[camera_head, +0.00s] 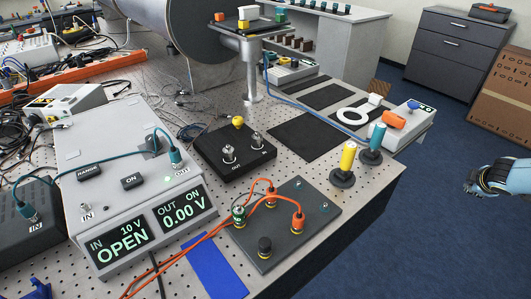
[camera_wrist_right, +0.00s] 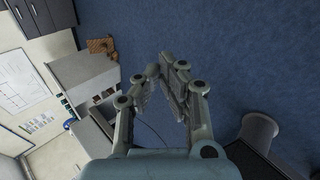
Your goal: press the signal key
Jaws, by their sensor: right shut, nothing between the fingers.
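A black box (camera_head: 234,158) with a yellow knob (camera_head: 238,122) at its back and two metal terminals on top sits mid-table in the head view. It looks like the signal key, but I see no label naming it. My right gripper (camera_head: 468,188) is at the right edge of the head view, off the table over the blue floor, well apart from the box. In the right wrist view its fingers (camera_wrist_right: 163,75) are drawn together and hold nothing. My left gripper is not in view.
A grey meter (camera_head: 130,175) reading "OPEN" and "0.00 V" stands left of the box. A dark panel (camera_head: 310,228) with orange leads lies in front. Yellow and teal-topped posts (camera_head: 347,158) stand at the right table edge. A raised stand (camera_head: 250,75) rises behind. Cables clutter the left.

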